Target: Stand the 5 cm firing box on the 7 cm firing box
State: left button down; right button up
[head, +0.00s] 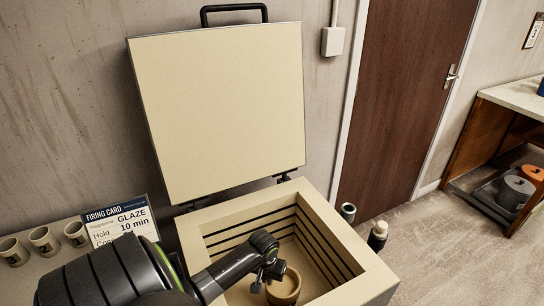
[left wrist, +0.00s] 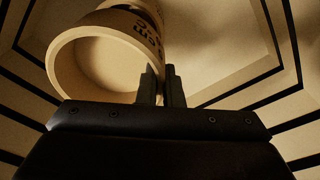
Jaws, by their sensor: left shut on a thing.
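My left gripper (head: 268,272) reaches down into the open kiln and is shut on the wall of a round, hollow beige firing box (head: 285,290). In the left wrist view the closed fingers (left wrist: 160,88) pinch the rim of this firing box (left wrist: 68,75), whose dark lettering is too tilted and small to read surely. Another curved beige edge shows behind it at the top of the left wrist view, partly hidden. I cannot tell whether the two touch or which size each is. My right gripper is not in view.
The kiln (head: 338,240) has grooved walls close around the gripper, and its lid (head: 220,110) stands open behind. A firing card (head: 120,222) and several small beige cups (head: 44,240) stand at left. Two small containers (head: 377,236) stand beyond the kiln's right side.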

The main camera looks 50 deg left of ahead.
pick_arm(q)
notch_tip(320, 180, down, 5)
jog(key=shift+r+b, duration=0.1)
jog(key=shift+b, duration=0.2)
jog(key=shift+f, duration=0.2)
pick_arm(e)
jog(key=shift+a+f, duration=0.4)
pick_arm(q)
jog(key=shift+f, duration=0.1)
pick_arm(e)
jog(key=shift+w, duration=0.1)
pick_arm(q)
jog(key=c, duration=1.6)
grip_release()
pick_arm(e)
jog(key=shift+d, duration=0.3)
